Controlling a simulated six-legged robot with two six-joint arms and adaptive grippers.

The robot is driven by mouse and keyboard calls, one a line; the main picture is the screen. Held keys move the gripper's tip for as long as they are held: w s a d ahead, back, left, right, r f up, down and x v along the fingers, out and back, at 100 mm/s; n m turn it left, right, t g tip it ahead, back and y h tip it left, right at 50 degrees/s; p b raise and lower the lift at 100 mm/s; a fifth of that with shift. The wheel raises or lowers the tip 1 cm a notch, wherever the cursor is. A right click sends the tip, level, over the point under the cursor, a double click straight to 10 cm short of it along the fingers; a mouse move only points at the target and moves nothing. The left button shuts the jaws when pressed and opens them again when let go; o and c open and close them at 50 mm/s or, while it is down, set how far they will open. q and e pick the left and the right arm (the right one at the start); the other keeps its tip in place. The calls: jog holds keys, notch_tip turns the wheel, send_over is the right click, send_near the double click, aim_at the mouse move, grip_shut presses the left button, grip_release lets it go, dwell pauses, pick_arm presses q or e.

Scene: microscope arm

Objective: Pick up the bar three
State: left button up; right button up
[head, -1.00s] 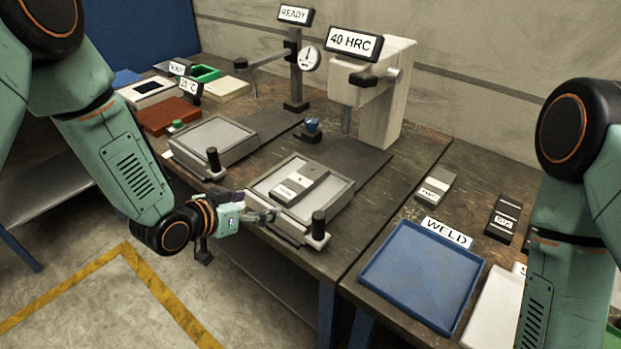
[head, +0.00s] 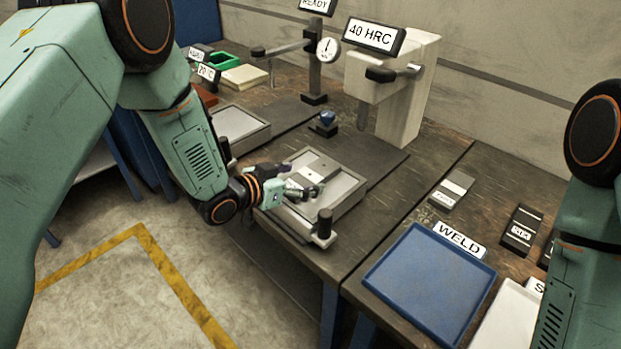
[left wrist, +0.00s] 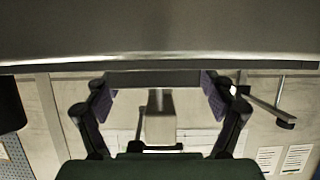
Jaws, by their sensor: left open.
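A grey metal bar (head: 318,164) with a lighter middle band lies on the grey tray (head: 348,190) below the 40 HRC tester. Its near end and label are hidden behind my left gripper (head: 312,190), so I cannot read which bar it is. My left gripper is open, at the near left part of the tray, close to the bar; I cannot tell if it touches. In the left wrist view, the two fingers (left wrist: 160,105) are spread apart with purple pads. Two other bars lie at the right: a grey one (head: 452,188) and a dark one (head: 521,230), labels unreadable.
A black post (head: 324,222) stands at the tray's near right corner. The 40 HRC tester (head: 410,95) rises behind the tray. A dial gauge stand (head: 315,70) is further left. A blue WELD tray (head: 430,285) sits front right.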

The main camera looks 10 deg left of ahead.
pick_arm(q)
jog(key=shift+w+d+f, duration=0.1)
jog(key=shift+w+d, duration=0.3)
jog(key=shift+d, duration=0.25)
jog(key=shift+w+a+f, duration=0.1)
jog(key=shift+a, duration=0.1)
jog(key=shift+c, duration=0.8)
jog(key=shift+d, duration=0.2)
jog(key=c, duration=0.5)
jog(key=shift+a, duration=0.1)
grip_shut()
jog(key=shift+w+r, duration=0.15)
jog(key=shift+r, duration=0.05)
